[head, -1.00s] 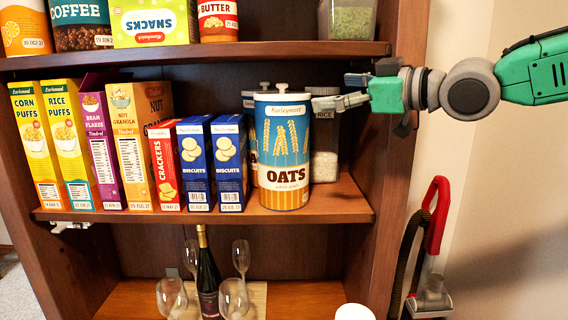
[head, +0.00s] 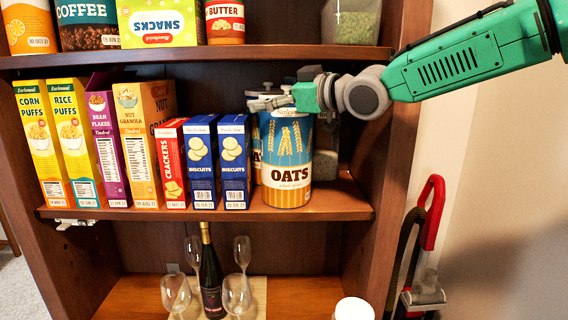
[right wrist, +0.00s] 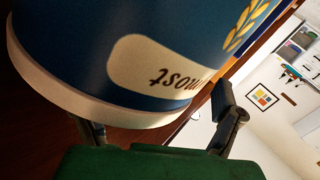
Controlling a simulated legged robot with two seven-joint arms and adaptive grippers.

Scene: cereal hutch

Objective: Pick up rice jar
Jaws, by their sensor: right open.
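The rice jar (head: 325,163) is a clear jar of pale grains on the middle shelf, at the right end. The blue and orange oats canister (head: 287,170) stands in front and hides most of it; its label is hidden now. My right gripper (head: 268,102) is open at the top of the oats canister, its fingers pointing left across the lid area. In the right wrist view, the oats canister (right wrist: 140,50) fills the upper left, close to the open fingers. I cannot tell whether they touch it. My left gripper is not in view.
Blue biscuit boxes (head: 234,160) and several cereal boxes stand left of the canister. Another canister is partly hidden behind it. The upper shelf (head: 300,53) lies close above my gripper. The cabinet's right wall (head: 395,150) is beside my arm. Glasses and a bottle (head: 210,275) stand below.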

